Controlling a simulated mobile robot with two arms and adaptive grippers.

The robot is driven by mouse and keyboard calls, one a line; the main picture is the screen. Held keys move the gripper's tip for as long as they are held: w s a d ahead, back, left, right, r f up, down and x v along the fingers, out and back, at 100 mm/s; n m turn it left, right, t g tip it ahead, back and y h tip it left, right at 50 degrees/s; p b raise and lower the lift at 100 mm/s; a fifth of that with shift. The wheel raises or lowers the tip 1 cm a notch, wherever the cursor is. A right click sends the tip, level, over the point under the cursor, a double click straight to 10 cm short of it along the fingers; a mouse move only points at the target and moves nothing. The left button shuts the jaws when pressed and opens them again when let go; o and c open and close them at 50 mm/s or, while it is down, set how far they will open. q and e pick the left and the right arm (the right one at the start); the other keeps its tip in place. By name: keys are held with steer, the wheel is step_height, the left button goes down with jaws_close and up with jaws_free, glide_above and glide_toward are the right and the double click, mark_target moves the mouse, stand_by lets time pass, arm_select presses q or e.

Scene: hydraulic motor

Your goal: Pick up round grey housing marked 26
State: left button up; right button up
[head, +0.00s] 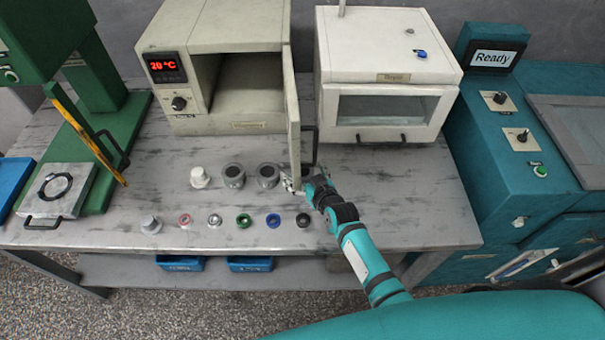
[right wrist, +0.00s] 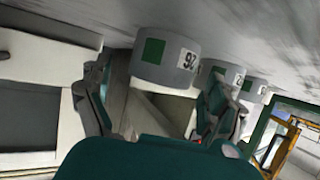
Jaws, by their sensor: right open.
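The round grey housing marked 26 (right wrist: 165,62) stands on the bench in the right wrist view, with a green square beside its number, which appears upside down. My right gripper (right wrist: 163,105) is open, with one finger on each side of the view in front of this housing; I cannot tell whether they touch it. In the head view my right gripper (head: 292,186) is low at the bench, beside the open oven door. The door and gripper largely hide that housing there. Two similar grey housings (head: 234,176) (head: 268,175) stand to its left. My left gripper is not in view.
The open oven door (head: 294,120) rises close beside my right gripper. A white box with a window (head: 388,75) stands behind right. Small rings and caps (head: 244,220) line the bench front. A white part (head: 200,177) stands left. The bench right of my arm is clear.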

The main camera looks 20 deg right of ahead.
steer(key=shift+x, duration=0.9)
steer(key=shift+r, duration=0.1)
steer(key=c, duration=1.6)
